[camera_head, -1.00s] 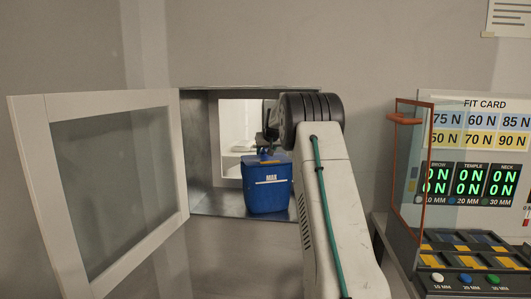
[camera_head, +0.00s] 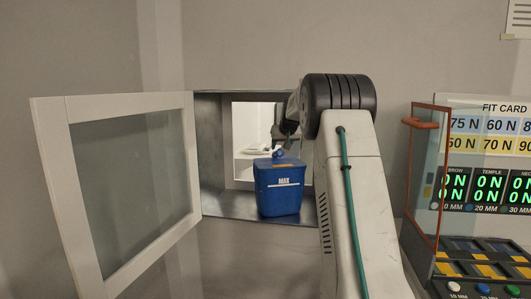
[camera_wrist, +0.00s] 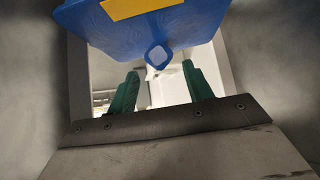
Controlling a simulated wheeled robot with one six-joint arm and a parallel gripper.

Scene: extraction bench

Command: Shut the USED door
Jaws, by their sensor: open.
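A white-framed door with a grey glass pane (camera_head: 188,160) stands swung wide open at the left of a metal-lined wall hatch (camera_head: 212,150). No USED label is readable on it. A blue bin marked MAX (camera_head: 279,197) stands upright on the hatch floor, with a blue knob on its lid. My gripper (camera_wrist: 160,70) is open and empty in the wrist view, its green fingers apart. The blue bin (camera_wrist: 190,22) is close by at the top of that view, with its knob just beyond the fingertips. In the head view my arm hides most of the gripper.
A second opening at the back of the hatch (camera_head: 240,115) shows a bright white space. At the right stand a clear panel with an orange edge (camera_head: 426,170), a fit card board (camera_head: 475,125) and a tray with coloured buttons (camera_head: 485,270). Wall fills the area above the hatch.

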